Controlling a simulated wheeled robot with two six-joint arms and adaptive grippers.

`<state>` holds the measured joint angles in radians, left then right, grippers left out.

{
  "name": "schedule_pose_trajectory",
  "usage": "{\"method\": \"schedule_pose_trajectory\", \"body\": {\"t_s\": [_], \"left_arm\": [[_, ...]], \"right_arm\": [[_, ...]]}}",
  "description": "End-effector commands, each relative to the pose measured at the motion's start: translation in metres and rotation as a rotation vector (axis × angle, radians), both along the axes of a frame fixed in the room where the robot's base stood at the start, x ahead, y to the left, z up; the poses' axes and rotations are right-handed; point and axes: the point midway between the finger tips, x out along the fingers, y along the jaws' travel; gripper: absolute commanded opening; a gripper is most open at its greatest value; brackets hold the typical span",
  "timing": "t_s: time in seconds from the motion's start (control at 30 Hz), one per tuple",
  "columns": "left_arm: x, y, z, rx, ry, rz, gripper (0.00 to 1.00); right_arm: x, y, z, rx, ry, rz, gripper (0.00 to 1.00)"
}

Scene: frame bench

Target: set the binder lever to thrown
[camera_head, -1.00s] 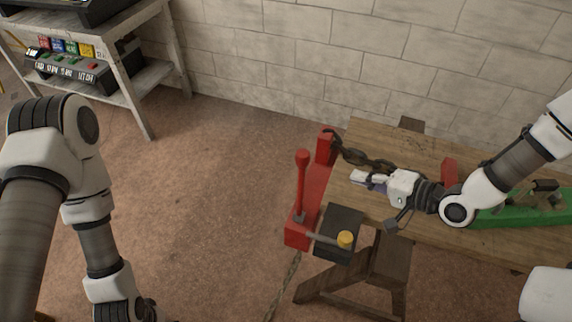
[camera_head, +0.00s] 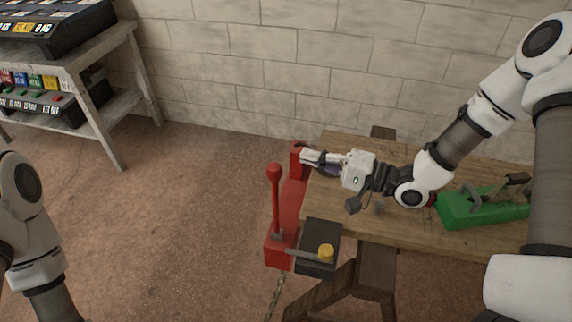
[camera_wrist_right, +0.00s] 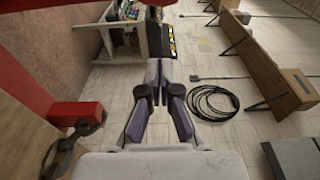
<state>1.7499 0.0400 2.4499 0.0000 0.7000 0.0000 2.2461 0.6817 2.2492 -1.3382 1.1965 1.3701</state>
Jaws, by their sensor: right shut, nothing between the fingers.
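The binder lever (camera_head: 275,200) is a red upright bar with a round knob. It rises from the front of a red binder base (camera_head: 290,205) at the left end of the wooden bench. My right gripper (camera_head: 306,156) is shut and empty, in front of the red block at the binder's far end in the head view, behind and right of the lever knob. In the right wrist view its closed fingers (camera_wrist_right: 157,68) point away, clear of the red block and dark chain (camera_wrist_right: 60,150) at left. My left gripper is out of view; only part of that arm shows.
A green tool (camera_head: 485,208) lies on the bench (camera_head: 400,235) at right. A shelf (camera_head: 110,110) stands at back left. The floor left of the binder is clear.

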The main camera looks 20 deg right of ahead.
Motion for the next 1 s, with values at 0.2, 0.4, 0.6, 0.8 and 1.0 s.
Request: {"method": "schedule_pose_trajectory", "body": {"t_s": [0.2,0.4,0.6,0.8,1.0], "left_arm": [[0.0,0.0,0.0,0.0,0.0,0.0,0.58],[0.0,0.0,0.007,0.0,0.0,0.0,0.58],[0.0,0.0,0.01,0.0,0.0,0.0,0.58],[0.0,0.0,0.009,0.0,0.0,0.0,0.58],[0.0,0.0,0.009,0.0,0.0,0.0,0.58]], "right_arm": [[0.027,0.032,0.0,-0.006,-0.001,0.006,0.0],[0.019,0.051,0.002,0.002,0.004,0.0,0.0],[0.002,0.058,0.0,0.001,0.001,-0.001,0.0],[0.001,0.058,0.0,0.0,-0.001,-0.001,0.0],[0.002,0.058,0.0,-0.001,-0.004,-0.001,0.0]]}}
